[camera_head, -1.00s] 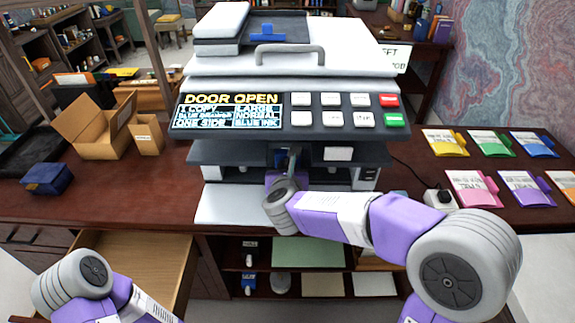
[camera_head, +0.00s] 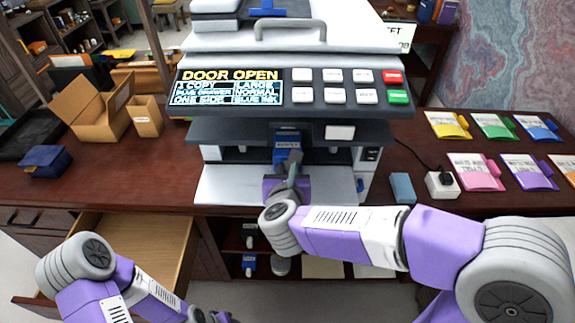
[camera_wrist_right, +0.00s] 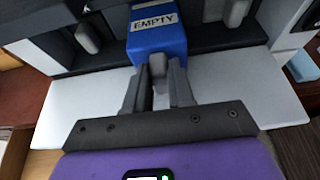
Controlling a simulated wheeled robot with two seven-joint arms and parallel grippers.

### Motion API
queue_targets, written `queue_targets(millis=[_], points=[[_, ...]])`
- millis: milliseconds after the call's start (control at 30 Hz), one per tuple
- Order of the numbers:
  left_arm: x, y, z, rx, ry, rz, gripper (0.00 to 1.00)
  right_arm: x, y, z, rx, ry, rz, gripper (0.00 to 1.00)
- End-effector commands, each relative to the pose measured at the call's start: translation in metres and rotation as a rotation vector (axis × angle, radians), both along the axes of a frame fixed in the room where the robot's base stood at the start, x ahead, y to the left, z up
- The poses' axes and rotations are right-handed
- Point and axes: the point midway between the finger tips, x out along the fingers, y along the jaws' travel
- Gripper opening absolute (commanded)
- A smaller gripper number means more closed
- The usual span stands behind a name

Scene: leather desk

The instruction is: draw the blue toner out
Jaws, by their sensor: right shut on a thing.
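The blue toner (camera_head: 287,150) is a blue block with a white label at the printer's open front bay. In the right wrist view the blue toner (camera_wrist_right: 157,45) shows an "EMPTY" label and a small grey grip tab. Its front sticks out over the lowered white door (camera_head: 235,187); its back is under the dark bay edge, and how deep it reaches is hidden. My right gripper (camera_head: 288,170) is shut on the tab, its fingers (camera_wrist_right: 160,85) on either side. My left gripper (camera_head: 205,316) is at the bottom edge, cut off, its jaws unclear.
The printer's panel (camera_head: 292,92) reads "DOOR OPEN" and overhangs the bay. An open wooden drawer (camera_head: 150,250) is at lower left. A blue-grey block (camera_head: 402,188) and white socket box (camera_head: 442,185) stand right of the door. Coloured packets (camera_head: 447,125) lie further right.

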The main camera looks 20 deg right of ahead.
Motion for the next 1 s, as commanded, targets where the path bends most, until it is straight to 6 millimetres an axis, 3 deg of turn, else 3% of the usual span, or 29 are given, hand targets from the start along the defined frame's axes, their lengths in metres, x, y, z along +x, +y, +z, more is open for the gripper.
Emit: queue_targets(millis=[1000], points=[[0.000,0.000,-0.004,0.000,0.000,0.000,0.43,-0.079,0.023,0.000,0.000,-0.001,0.002,0.00]])
